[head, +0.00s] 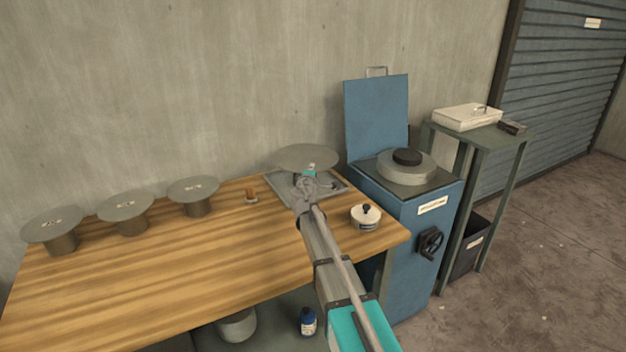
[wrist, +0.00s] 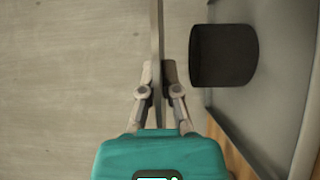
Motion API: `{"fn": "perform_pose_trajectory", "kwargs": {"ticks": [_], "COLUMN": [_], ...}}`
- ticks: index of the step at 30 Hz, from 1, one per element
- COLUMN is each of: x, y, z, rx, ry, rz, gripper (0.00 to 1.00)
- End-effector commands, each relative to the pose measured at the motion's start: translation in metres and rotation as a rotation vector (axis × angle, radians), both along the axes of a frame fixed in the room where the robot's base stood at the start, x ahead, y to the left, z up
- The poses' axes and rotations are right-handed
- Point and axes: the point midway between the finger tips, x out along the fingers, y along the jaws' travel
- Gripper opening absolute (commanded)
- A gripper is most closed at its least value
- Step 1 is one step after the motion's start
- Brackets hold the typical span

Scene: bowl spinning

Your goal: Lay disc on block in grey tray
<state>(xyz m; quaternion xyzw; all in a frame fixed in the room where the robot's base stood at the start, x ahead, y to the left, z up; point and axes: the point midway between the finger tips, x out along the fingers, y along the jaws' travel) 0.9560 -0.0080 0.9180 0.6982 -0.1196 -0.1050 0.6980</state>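The grey disc (head: 308,157) is above the grey tray (head: 342,200) at the back right of the wooden table. My gripper (head: 308,178) is shut on its near edge. In the wrist view the disc (wrist: 157,30) shows edge-on as a thin strip between the fingertips (wrist: 157,80). That view looks turned on its side. The dark round block (wrist: 224,55) stands on the tray (wrist: 275,100), with a gap between it and the disc. In the head view my gripper and the disc mostly hide the block.
Several other grey discs rest on blocks, one at the left (head: 53,222). A blue machine (head: 405,215) with a raised lid stands right. The table's front middle is clear.

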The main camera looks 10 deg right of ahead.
Motion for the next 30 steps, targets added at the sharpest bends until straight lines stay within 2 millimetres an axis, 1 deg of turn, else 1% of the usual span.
{"fn": "perform_pose_trajectory", "kwargs": {"ticks": [7, 12, 16, 20, 30], "x": [0.010, 0.007, 0.007, 0.007, 0.007], "y": [0.004, 0.004, 0.004, 0.004, 0.004], "z": [-0.015, -0.030, -0.038, -0.041, -0.040], "rx": [0.000, 0.000, 0.000, 0.000, 0.000], "ry": [0.000, 0.000, 0.000, 0.000, 0.000], "rz": [0.001, 0.000, 0.001, 0.001, 0.001], "gripper": [0.00, 0.00, 0.00, 0.00, 0.00]}}
